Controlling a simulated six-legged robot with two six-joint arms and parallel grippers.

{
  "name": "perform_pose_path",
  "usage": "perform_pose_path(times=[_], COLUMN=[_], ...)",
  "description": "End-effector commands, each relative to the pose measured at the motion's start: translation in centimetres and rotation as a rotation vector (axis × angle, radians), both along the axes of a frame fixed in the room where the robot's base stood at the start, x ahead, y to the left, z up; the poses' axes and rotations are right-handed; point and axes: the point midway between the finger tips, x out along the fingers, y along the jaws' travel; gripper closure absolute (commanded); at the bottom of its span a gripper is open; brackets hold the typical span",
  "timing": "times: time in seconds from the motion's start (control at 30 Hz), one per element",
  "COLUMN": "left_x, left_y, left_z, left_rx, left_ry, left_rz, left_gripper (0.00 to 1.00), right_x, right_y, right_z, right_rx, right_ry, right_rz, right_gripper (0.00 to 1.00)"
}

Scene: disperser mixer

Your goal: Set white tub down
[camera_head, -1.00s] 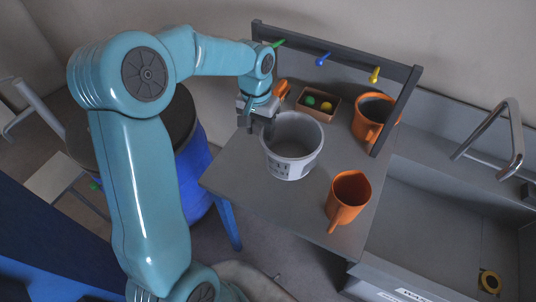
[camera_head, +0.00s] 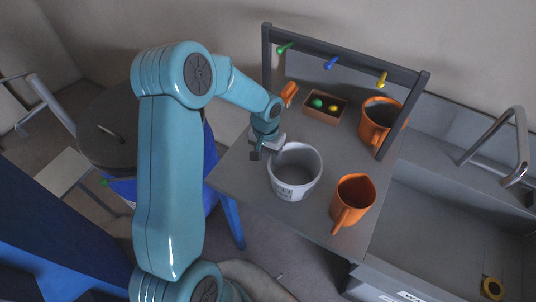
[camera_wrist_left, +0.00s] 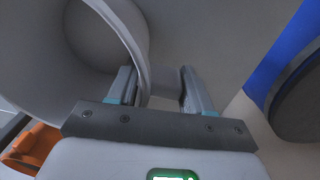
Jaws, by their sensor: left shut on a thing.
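The white tub (camera_head: 292,190) is an open, empty bucket with dark print on its side, upright over the front left part of the grey table (camera_head: 240,180). My left gripper (camera_head: 277,148) is at the tub's back left rim, shut on it. The left wrist view shows the tub's wall (camera_wrist_left: 135,35) and a grey piece of it between the two fingers (camera_wrist_left: 160,88). The tub's base meets the tabletop or hangs just above it; I cannot tell which. My right gripper is not in view.
An orange mug (camera_head: 352,200) stands close to the right of the tub. Another orange jug (camera_head: 379,122) stands behind, near a rack (camera_head: 345,48) with coloured pegs. A small brown box (camera_head: 325,107) holds coloured balls. A sink (camera_head: 455,205) lies at the right.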

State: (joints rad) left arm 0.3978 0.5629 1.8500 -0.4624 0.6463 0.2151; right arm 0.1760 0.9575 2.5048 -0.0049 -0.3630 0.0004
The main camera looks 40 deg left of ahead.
Motion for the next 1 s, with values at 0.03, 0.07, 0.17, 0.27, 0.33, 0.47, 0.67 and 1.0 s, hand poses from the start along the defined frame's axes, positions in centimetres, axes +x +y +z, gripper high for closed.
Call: perform_pose_path(times=[0.03,0.07,0.17,0.27,0.33,0.47,0.67,1.0], left_x=[0.0,0.0,0.0,0.0,0.0,0.0,0.1,-0.1], left_y=[0.0,0.0,0.0,0.0,0.0,0.0,0.2,0.5], left_z=[-0.3,-0.4,-0.2,-0.2,-0.2,-0.1,2.3,9.9], left_rx=[0.000,0.000,0.000,0.000,0.000,0.000,0.004,0.001], left_ry=[0.000,0.000,0.000,0.000,0.000,0.000,-0.006,-0.005], left_rz=[0.000,0.000,0.000,0.000,0.000,0.000,0.002,0.001], left_gripper=[1.00,1.00,0.25,0.25,0.25,0.25,0.25,0.25], right_x=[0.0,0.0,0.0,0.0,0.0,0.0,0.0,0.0], right_y=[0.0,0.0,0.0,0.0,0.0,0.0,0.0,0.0], right_z=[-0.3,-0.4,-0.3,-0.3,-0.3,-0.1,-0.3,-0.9], right_rx=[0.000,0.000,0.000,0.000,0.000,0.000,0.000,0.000], right_ry=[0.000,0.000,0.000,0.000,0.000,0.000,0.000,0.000], right_rz=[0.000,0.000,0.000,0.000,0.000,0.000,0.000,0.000], right_gripper=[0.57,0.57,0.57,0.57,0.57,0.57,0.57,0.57])
